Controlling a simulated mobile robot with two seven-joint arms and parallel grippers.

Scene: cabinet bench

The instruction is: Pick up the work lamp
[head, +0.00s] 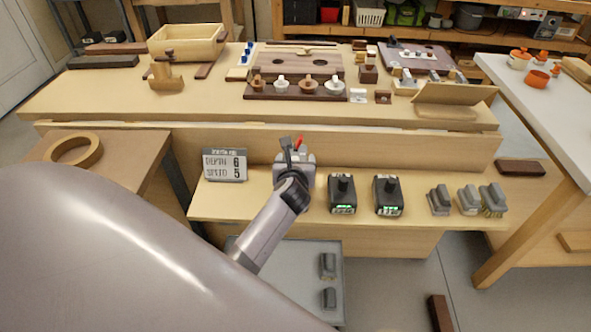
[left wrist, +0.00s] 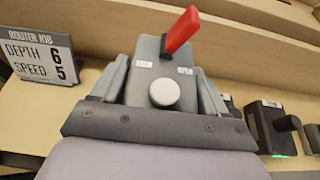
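I cannot pick out a work lamp for certain in either view. My left gripper (head: 297,158) is over the low front shelf. In the left wrist view its fingers (left wrist: 163,90) stand apart, one on each side of a grey box (left wrist: 145,72). The box has a red lever (left wrist: 182,30), a round white knob (left wrist: 164,92) and two small labels. I cannot tell whether the fingers touch it. The red lever also shows in the head view (head: 300,142). The gripper hides most of the box there. My right gripper is not in view.
A sign (head: 224,165) reading depth 6, speed 5 stands left of the gripper. Two black units (head: 342,195) (head: 387,196) with knobs and green displays stand to the right, then several grey brush-like blocks (head: 468,200). The raised bench (head: 110,95) behind holds wooden parts.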

